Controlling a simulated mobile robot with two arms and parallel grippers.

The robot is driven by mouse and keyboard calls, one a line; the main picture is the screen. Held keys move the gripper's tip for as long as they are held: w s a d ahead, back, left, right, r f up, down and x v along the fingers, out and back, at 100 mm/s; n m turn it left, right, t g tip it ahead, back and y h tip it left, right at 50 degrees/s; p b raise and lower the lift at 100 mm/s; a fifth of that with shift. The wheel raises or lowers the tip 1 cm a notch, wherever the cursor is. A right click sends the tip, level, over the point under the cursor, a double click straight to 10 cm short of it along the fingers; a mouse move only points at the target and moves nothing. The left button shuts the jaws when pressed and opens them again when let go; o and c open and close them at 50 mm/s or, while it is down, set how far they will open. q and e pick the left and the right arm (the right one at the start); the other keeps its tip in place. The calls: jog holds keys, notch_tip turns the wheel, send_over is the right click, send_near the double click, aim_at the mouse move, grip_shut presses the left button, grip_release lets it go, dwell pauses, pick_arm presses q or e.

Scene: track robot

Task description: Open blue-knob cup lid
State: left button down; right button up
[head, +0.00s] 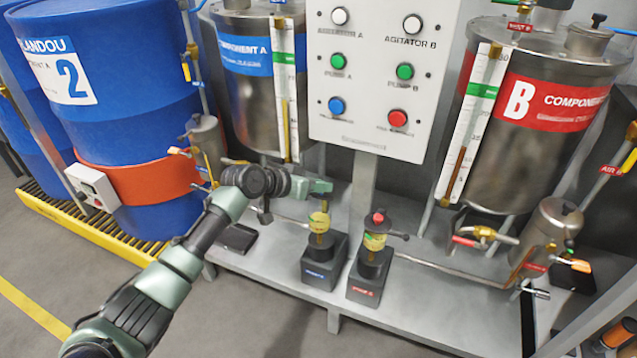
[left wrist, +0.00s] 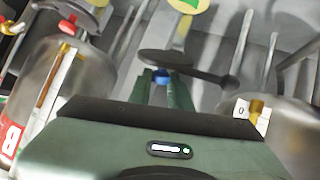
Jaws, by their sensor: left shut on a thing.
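The blue-knob cup (head: 319,222) is a small yellow sight cup on a black block on the grey bench, left of the red-knob cup (head: 375,240). My left gripper (head: 322,187) is at the top of the blue-knob cup and hides its knob in the head view. In the left wrist view, the blue knob (left wrist: 162,73) sits between my left fingertips, which are shut on it. A dark round lid (left wrist: 165,58) with a side lever (left wrist: 222,80) is right beside the knob; I cannot tell whether it is lifted. My right gripper is not in view.
A control panel (head: 375,133) stands behind the cups. Steel tank A (head: 240,105) is at the back left and tank B (head: 530,165) at the right. Blue drums (head: 130,120) stand at the far left. Thin pipes (head: 450,267) run along the bench (head: 420,310).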

pick_arm(q)
jog(key=shift+w, duration=0.1)
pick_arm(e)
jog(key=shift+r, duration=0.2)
pick_arm(q)
jog(key=c, duration=1.3)
grip_release()
jog(key=shift+p+v, duration=1.15)
jog(key=shift+v, duration=2.8)
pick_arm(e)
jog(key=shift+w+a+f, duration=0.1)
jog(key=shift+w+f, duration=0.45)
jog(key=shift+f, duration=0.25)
